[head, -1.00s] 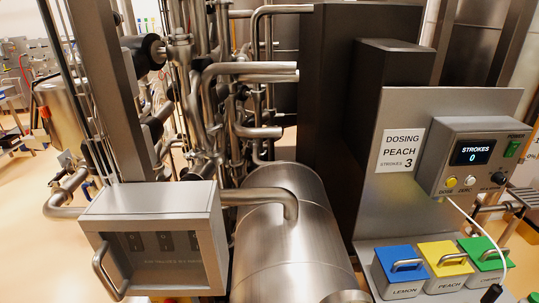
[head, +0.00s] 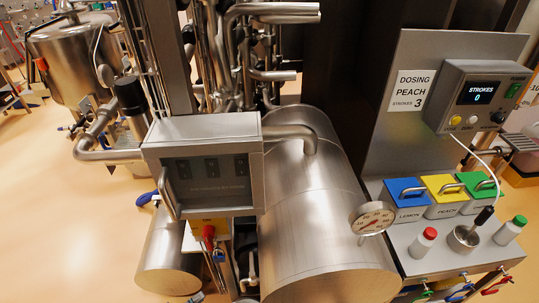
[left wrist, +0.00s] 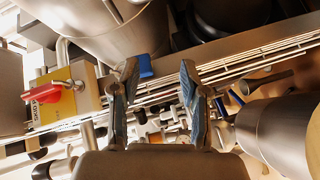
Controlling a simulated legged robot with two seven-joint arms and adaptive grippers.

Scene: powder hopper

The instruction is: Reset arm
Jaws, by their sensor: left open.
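My left gripper (left wrist: 159,70) shows in the left wrist view with its two blue-padded fingers apart. Nothing is between its fingertips, and pipes and rails lie beyond them. A yellow box with a red rotary switch (left wrist: 60,92) is to the left of the fingers in that view. In the head view I cannot clearly make out the left gripper, and my right gripper does not show.
A steel tank with a gauge (head: 372,218) fills the lower middle. A steel cabinet (head: 205,180) with a handle stands left of it. At right are a STROKES display box (head: 482,97) and blue (head: 407,192), yellow and green lids. Open floor lies at left.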

